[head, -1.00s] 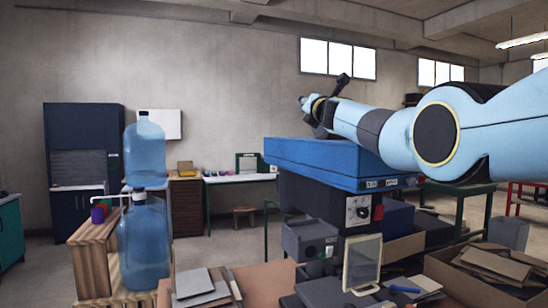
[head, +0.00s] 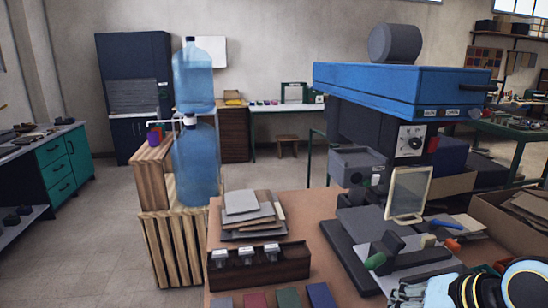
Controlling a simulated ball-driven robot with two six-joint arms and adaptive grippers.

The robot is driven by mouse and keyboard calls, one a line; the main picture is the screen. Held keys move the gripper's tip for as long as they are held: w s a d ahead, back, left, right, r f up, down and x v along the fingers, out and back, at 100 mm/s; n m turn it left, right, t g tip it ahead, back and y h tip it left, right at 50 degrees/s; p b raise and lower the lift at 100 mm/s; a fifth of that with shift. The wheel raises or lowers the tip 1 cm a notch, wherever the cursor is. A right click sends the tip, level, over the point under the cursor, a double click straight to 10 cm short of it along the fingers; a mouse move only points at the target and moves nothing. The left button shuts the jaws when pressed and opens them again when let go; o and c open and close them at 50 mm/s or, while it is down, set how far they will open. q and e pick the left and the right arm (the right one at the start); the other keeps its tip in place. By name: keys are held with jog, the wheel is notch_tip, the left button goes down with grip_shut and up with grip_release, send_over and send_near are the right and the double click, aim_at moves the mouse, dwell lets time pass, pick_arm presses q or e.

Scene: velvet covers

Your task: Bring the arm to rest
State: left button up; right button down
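Part of my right arm shows at the bottom right corner of the head view, as light blue links with black and yellow bands. It is low, in front of the press and the worktable. The fingers of my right gripper cannot be made out; they seem to be below the picture's edge. I see nothing held. My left arm and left gripper are not in view.
A blue-topped press (head: 400,92) stands on the brown worktable (head: 300,210). A framed panel (head: 408,194) stands near the arm. Water bottles (head: 196,165) stand on wooden crates (head: 170,245). Floor at left is clear.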

jog(key=s+d+r+n+g+h, duration=0.1)
jog(key=s+d+n+g+h, duration=0.2)
jog(key=s, duration=0.7)
jog(key=s+d+n+h, duration=0.2)
jog(key=s+d+n, duration=0.15)
jog(key=s, duration=0.65)
jog(key=s+d+f+g+b, duration=0.15)
jog(key=f+b, duration=0.55)
jog(key=f, duration=1.4)
jog(key=s+d+f+b, duration=0.15)
jog(key=f+b, duration=0.55)
jog(key=f, duration=1.4)
jog(key=s+f+b, duration=0.4)
jog(key=s+f, duration=0.4)
jog(key=f, duration=0.3)
jog(key=s+d+f+m+g+b, duration=0.1)
jog(key=s+f+b, duration=0.3)
jog(key=s+f, duration=0.5)
notch_tip(320, 180, down, 3)
jog(key=shift+s+f+b, duration=0.2)
jog(key=shift+s+b, duration=0.1)
jog(key=shift+b, duration=0.1)
jog(key=shift+g, duration=0.35)
